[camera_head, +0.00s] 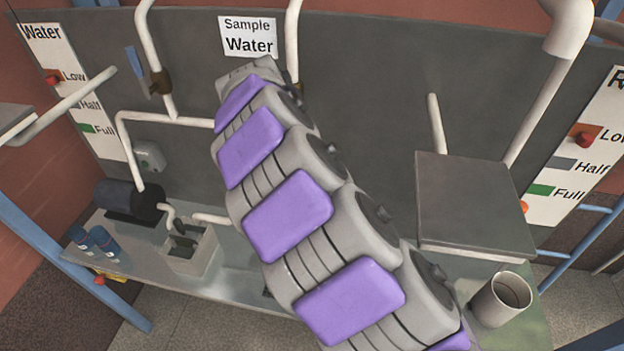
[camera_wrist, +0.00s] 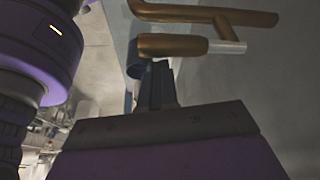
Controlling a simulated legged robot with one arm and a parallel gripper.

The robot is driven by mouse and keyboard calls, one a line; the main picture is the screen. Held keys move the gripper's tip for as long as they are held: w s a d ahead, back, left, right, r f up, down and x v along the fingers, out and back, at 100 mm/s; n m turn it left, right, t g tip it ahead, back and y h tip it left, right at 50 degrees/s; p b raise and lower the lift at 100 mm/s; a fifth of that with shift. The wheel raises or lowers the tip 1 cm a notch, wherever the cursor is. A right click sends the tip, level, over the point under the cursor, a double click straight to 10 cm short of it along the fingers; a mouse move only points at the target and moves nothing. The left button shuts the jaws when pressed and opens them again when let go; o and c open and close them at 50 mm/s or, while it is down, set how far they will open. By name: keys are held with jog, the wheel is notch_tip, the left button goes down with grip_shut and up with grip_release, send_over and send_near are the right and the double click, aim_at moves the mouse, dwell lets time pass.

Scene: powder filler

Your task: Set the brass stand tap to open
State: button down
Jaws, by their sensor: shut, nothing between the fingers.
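In the wrist view, a brass piece (camera_wrist: 172,46) with a pale metal rod at its right end lies just beyond my fingertips. A longer curved brass pipe (camera_wrist: 205,16) runs above it. I cannot tell from this view whether the tap is open or closed. My gripper (camera_wrist: 155,75) is shut and empty, its dark fingers pointing up at the lower brass piece. I cannot tell whether they touch it. In the head view, my arm hides the gripper and the brass parts.
In the head view, a grey panel carries white pipes, a brown valve (camera_head: 160,82) with a blue lever (camera_head: 137,70), and a Sample Water sign (camera_head: 248,36). A grey plate (camera_head: 470,200) and a cup (camera_head: 500,299) are at right. A square basin (camera_head: 190,249) sits on the bench at left.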

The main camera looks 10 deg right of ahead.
notch_tip(320, 180, up, 10)
jog(key=shift+d, duration=0.15)
dwell(1.1)
